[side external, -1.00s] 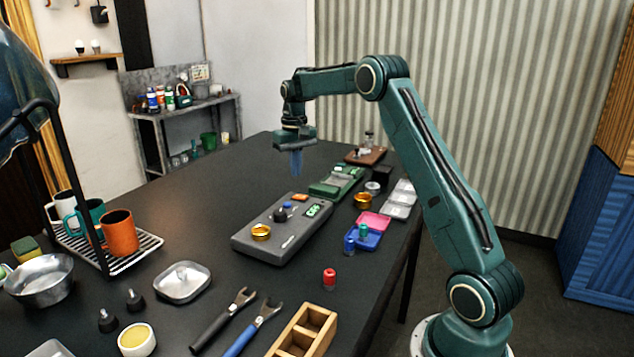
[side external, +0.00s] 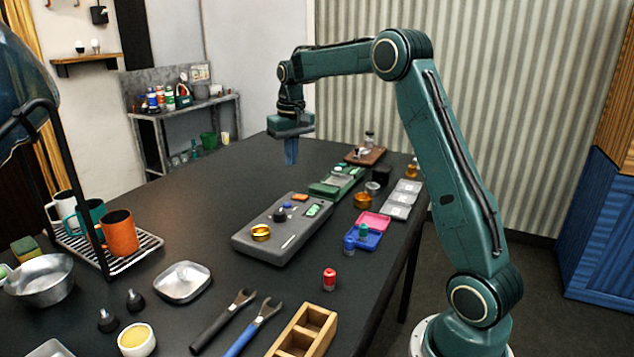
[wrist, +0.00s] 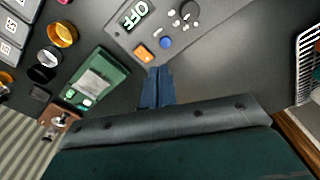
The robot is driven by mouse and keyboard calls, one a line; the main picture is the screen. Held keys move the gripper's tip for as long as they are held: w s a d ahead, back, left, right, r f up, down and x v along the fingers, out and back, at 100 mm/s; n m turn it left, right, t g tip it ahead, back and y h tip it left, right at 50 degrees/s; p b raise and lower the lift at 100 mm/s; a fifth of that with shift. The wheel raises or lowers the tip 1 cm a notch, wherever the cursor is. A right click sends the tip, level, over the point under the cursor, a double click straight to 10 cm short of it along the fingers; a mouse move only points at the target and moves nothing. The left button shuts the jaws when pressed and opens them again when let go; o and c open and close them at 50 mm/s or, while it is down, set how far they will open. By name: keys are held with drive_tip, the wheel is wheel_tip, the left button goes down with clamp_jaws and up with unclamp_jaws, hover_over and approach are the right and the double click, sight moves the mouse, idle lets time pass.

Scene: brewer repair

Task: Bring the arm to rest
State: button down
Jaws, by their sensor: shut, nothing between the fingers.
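My gripper (side external: 291,152) hangs pointing down above the dark table (side external: 200,200), with its blue fingers together and nothing between them. In the wrist view the shut fingers (wrist: 157,88) show in front of the grey brewer unit (wrist: 190,20). That unit (side external: 270,248) lies on the table in front of and below my gripper in the side view. It carries a brass ring (side external: 261,232), an orange button (wrist: 143,54), a blue button (wrist: 166,42) and a panel that reads OFF (wrist: 133,14). My gripper is apart from everything on the table.
A green device (side external: 337,182) and a brass ring (wrist: 62,33) lie near the gripper. A mug rack (side external: 135,255) stands left.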

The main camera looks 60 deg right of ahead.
drive_tip(key=s+a+r+n+t, duration=0.1)
drive_tip(key=s+a+r, duration=0.3)
drive_tip(key=s+a, duration=0.35)
drive_tip(key=s+a+r+n+t, duration=0.2)
drive_tip(key=s+a+r, duration=0.2)
drive_tip(key=s+a, duration=0.3)
drive_tip(key=s+a+f+n+t, duration=0.1)
drive_tip(key=s+a+f, duration=0.1)
drive_tip(key=s+a, duration=0.2)
drive_tip(key=s+a+f+n+t, duration=0.1)
drive_tip(key=s+a, duration=0.3)
drive_tip(key=s, duration=0.6)
drive_tip(key=shift+s+a+f, duration=0.35)
drive_tip(key=shift+f, duration=0.55)
